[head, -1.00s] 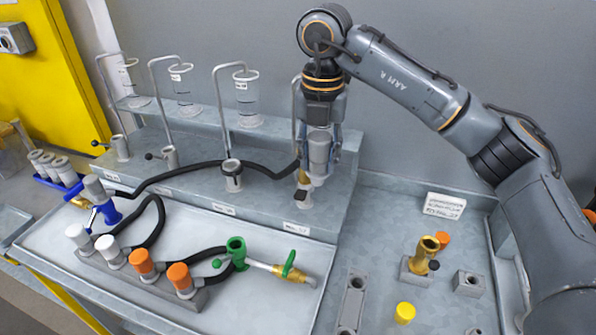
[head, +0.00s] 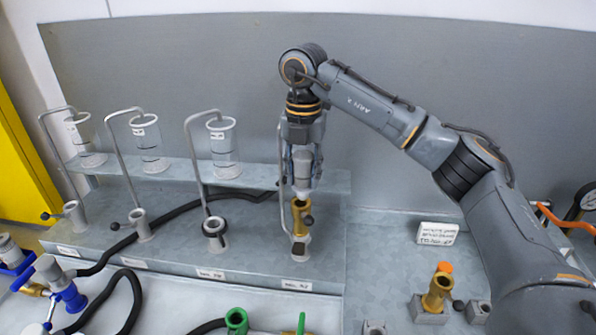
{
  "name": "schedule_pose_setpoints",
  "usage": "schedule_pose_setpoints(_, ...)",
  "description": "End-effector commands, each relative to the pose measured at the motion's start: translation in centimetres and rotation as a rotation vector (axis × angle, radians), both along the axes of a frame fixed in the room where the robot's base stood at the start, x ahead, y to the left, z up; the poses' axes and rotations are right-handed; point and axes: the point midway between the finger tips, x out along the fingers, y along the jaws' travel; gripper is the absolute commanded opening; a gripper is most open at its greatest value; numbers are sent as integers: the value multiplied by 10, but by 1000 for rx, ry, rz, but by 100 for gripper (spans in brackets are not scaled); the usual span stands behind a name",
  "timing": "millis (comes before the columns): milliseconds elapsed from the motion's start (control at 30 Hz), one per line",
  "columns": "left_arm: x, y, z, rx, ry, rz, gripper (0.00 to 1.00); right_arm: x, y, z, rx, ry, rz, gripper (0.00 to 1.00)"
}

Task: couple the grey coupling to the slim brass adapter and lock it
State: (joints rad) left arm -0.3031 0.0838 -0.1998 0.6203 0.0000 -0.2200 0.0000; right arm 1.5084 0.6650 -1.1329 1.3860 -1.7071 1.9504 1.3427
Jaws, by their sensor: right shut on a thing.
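My right gripper (head: 303,165) points down at the fourth station of the bench and is shut on the light grey coupling (head: 303,186), which its fingers partly hide. The slim brass adapter (head: 299,215) stands upright on the grey post right below, with a dark knob on its right side. The coupling is lined up over the adapter's top; I cannot tell whether they touch or whether any lock is closed. My left gripper is not in view.
A black hose (head: 180,212) runs along the bench to beside my right gripper. Bent metal pipes and clear cups (head: 223,140) stand to the left. Another brass fitting (head: 438,291) stands at the right. A green fitting (head: 236,320) is at the front.

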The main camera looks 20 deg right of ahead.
Motion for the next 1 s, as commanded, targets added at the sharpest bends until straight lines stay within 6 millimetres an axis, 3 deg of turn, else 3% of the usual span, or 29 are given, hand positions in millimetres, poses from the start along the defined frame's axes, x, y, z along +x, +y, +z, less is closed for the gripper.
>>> schedule_pose_setpoints(167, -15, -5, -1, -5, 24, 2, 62, 0, 1, 1, 0, -1, 1, 0)
schedule_pose_setpoints(533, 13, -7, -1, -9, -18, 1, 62, 4, 2, -8, 1, -1, 1, 0)
schedule_pose_setpoints(1000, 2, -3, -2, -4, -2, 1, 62, 2, 2, -8, 0, -1, 1, 0)
